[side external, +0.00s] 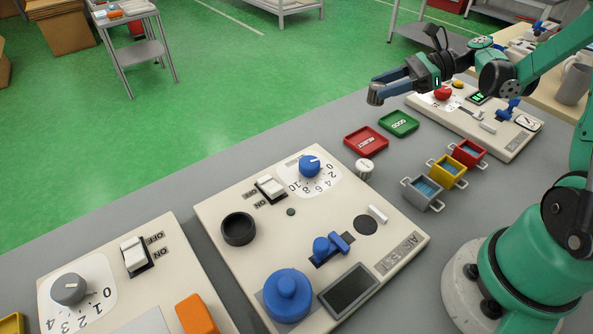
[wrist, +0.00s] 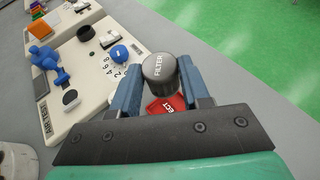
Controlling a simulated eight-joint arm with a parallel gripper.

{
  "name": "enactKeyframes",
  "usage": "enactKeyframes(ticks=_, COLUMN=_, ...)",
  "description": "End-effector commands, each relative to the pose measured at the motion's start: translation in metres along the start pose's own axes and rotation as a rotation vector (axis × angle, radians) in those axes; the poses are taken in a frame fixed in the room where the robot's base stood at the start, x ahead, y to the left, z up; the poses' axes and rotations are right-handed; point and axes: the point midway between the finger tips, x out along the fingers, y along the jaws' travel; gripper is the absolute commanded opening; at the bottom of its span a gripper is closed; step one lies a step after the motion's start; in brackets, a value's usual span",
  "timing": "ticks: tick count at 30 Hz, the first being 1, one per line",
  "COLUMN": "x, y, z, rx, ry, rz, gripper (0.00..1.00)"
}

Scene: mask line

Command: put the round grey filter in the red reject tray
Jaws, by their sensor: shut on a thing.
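The round grey filter (wrist: 160,72) is a dark cylinder with "FILTER" on its top. My gripper (wrist: 157,91) is shut on it, one blue finger on each side. In the side external view my gripper (side external: 380,88) is raised above the bench, with the filter (side external: 375,97) at its tips. The red reject tray (side external: 366,141) lies flat on the bench, lower than the gripper and apart from it. In the wrist view part of the red tray (wrist: 172,104) shows beyond the filter, between the fingers. The rest of it is hidden.
A green tray (side external: 399,124) lies beside the red one. A small white round piece (side external: 365,168) stands in front of the red tray. Grey, yellow and red bins (side external: 470,153) stand to the right. A panel with a red button (side external: 480,120) is behind. The air test panel (side external: 260,225) is nearer.

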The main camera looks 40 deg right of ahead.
Motion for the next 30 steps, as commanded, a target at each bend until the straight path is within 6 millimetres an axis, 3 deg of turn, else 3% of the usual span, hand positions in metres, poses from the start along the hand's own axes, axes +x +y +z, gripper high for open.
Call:
enactKeyframes(ticks=3, x=0.011, y=0.0, z=-0.026, rx=0.0, ry=0.0, rz=0.0, gripper=0.0)
enactKeyframes(ticks=9, x=0.022, y=0.0, z=-0.052, rx=0.0, ry=0.0, rz=0.001, gripper=0.0)
enactKeyframes(ticks=22, x=0.036, y=0.0, z=-0.087, rx=0.0, ry=0.0, rz=0.001, gripper=0.0)
enactKeyframes(ticks=30, x=0.037, y=0.0, z=-0.089, rx=0.0, ry=0.0, rz=0.001, gripper=0.0)
